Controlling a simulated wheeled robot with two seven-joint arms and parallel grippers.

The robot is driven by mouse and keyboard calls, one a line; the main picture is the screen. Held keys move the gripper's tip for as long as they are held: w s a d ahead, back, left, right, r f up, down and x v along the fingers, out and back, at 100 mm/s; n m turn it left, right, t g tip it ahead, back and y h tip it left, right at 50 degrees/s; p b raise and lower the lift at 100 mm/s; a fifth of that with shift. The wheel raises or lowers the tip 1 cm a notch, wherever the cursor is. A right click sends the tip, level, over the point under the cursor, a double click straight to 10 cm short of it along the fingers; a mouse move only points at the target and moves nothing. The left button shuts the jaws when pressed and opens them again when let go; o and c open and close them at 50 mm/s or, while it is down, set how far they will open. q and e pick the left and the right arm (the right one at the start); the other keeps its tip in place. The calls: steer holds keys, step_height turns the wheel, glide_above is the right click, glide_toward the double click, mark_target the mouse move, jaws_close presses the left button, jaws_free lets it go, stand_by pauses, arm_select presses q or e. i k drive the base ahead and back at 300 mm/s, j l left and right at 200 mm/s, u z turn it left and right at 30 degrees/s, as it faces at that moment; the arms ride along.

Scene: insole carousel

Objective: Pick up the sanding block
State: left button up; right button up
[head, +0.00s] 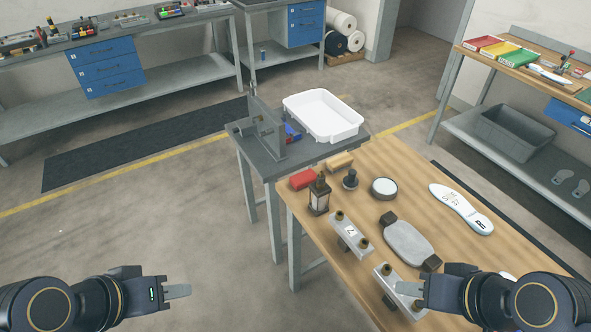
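Two small blocks lie at the far left corner of the wooden table: a red block (303,179) and a tan block (340,161). I cannot tell for sure which is the sanding block. My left gripper (180,291) is over the floor at lower left, well apart from the table and blocks. My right gripper (407,288) is at the table's near edge, overlapping a metal fixture in the picture, far from both blocks. Both grippers show side-on, so their finger gap is hidden. Nothing shows held in either.
The wooden table (375,165) holds a lantern-like bottle (319,195), a round tin (384,188), a white insole (461,209), a grey pad with dark ends (408,242) and fixtures (350,235). A white tray (322,115) stands on the grey side table behind.

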mark_target(299, 182)
steer(key=i+j+z, duration=0.3)
steer(key=i+j, duration=0.15)
steer(key=i+j+z, duration=0.35)
steer(key=j, duration=0.25)
steer(key=z, duration=1.2)
steer(key=i+j, duration=0.05)
